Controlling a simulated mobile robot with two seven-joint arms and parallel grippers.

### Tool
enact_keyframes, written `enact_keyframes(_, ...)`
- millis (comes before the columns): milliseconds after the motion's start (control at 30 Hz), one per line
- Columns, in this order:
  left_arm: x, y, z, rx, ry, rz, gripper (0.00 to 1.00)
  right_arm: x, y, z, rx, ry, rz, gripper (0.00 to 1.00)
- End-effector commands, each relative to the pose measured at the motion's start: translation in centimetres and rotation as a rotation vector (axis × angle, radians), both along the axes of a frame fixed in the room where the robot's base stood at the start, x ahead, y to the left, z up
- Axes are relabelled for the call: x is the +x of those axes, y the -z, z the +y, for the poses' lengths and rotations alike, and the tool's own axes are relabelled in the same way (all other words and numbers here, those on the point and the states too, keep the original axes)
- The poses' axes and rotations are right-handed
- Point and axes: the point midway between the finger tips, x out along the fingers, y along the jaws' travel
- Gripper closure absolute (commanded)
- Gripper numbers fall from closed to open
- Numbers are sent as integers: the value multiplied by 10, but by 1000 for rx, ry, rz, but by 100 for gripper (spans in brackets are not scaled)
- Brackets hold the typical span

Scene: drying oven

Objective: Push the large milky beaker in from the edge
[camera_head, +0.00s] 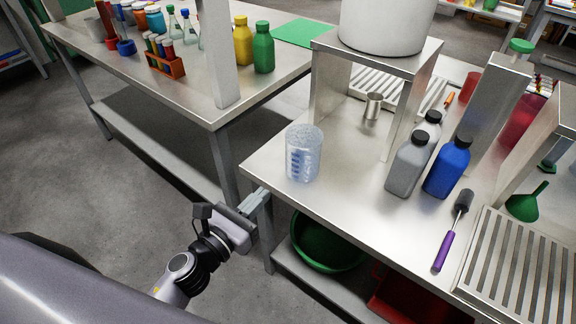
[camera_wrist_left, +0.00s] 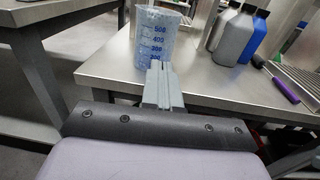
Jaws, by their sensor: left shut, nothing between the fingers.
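The large milky beaker (camera_head: 304,154) stands upright on the steel table (camera_head: 345,195), close to its near left corner. It has blue graduation marks, which also show on the beaker in the left wrist view (camera_wrist_left: 155,38). My left gripper (camera_head: 262,191) is shut and empty, just outside the table's near edge and below and left of the beaker. In the left wrist view the shut fingers (camera_wrist_left: 160,68) point toward the beaker and overlap its lower part in the picture. I cannot tell whether they touch it. My right gripper is not in view.
Grey bottles (camera_head: 408,165) and a blue bottle (camera_head: 447,168) stand right of the beaker. A metal stand (camera_head: 325,85) and a small metal cup (camera_head: 372,106) are behind it. A purple-handled brush (camera_head: 444,250) lies right. The tabletop directly behind the beaker is clear.

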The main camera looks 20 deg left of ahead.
Motion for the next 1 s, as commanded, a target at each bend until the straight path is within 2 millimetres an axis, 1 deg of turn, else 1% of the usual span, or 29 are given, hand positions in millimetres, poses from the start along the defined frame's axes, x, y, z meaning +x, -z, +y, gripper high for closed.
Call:
enact_keyframes(33, 9, -2, -3, -2, 0, -2, 100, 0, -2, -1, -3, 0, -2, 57)
enact_keyframes(300, 51, -2, -15, -4, -1, 0, 100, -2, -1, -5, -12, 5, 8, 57)
enact_keyframes(500, 79, -1, -24, -4, -1, 0, 100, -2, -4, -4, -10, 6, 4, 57)
enact_keyframes(600, 90, 0, -27, -5, -1, 1, 100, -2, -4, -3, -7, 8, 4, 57)
enact_keyframes(800, 102, 0, -31, -4, -1, 1, 100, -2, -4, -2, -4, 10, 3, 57)
enact_keyframes(1000, 104, 0, -32, -4, -1, 2, 100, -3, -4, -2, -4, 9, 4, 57)
